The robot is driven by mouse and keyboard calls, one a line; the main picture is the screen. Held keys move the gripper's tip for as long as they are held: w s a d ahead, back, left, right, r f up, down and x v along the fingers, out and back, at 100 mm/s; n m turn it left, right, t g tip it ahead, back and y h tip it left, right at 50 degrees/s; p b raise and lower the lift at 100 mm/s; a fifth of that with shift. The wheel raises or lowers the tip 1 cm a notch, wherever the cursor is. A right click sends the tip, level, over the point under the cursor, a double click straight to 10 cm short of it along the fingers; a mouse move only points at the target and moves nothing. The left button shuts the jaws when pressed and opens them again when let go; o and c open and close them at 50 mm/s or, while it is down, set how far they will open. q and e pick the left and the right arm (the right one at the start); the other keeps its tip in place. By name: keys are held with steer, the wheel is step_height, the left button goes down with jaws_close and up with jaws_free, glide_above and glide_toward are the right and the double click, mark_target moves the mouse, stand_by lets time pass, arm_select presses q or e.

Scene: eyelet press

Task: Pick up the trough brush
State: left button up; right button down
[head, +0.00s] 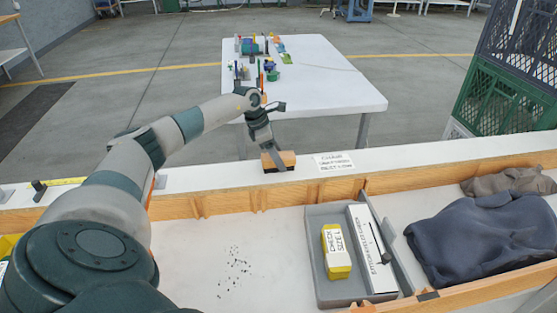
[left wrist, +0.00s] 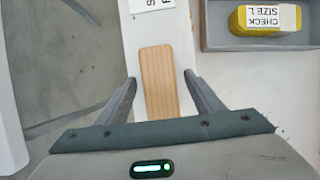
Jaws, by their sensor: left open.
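The trough brush, a wooden block with a dark underside (head: 287,157), lies on the white ledge behind the wooden-walled trough. In the left wrist view the brush (left wrist: 158,66) shows as a long light-wood bar. My left gripper (head: 275,159) is at the brush, pointing down. In the left wrist view its open fingers (left wrist: 160,79) stand on either side of the bar, with visible space between each finger and the wood. I cannot tell how far above the ledge the fingertips are. My right gripper is not in view.
A label card (head: 334,162) lies right of the brush. The grey tray (head: 313,241) in the trough holds a yellow box (head: 336,252) and a long white box (head: 371,250). Dark specks (head: 235,269) lie on the trough floor. Dark cloth (head: 480,238) fills the right side.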

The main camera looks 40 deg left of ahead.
arm_select(q)
steer(key=shift+w+f, duration=0.1)
steer(key=shift+f, duration=0.2)
steer(key=shift+f+b, duration=0.2)
steer(key=shift+b, duration=0.1)
stand_by(0.7)
stand_by(0.3)
steer(key=c, duration=1.2)
